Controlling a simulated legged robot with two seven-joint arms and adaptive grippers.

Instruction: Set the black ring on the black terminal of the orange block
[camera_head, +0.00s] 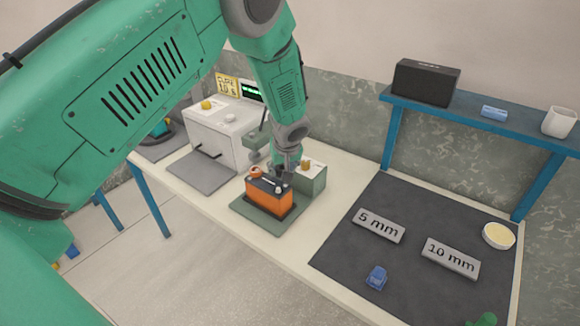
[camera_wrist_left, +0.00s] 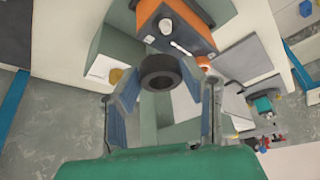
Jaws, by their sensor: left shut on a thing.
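The orange block (camera_head: 268,199) with a dark top stands on a green-grey mat on the bench; its edge also shows in the left wrist view (camera_wrist_left: 196,38). An orange round piece (camera_head: 255,172) is at the block's other end. My left gripper (camera_head: 283,172) is above the block, pointing down. It is shut on the black ring (camera_wrist_left: 160,71), which sits between its fingertips, apart from the post in the wrist picture.
A green-grey box (camera_head: 311,179) stands close behind the block. A white machine (camera_head: 222,135) is at left. At right, a dark mat (camera_head: 345,235) holds labelled plates, a blue piece (camera_head: 376,277) and a yellow-filled dish (camera_head: 498,235). A blue shelf (camera_head: 480,122) stands behind.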

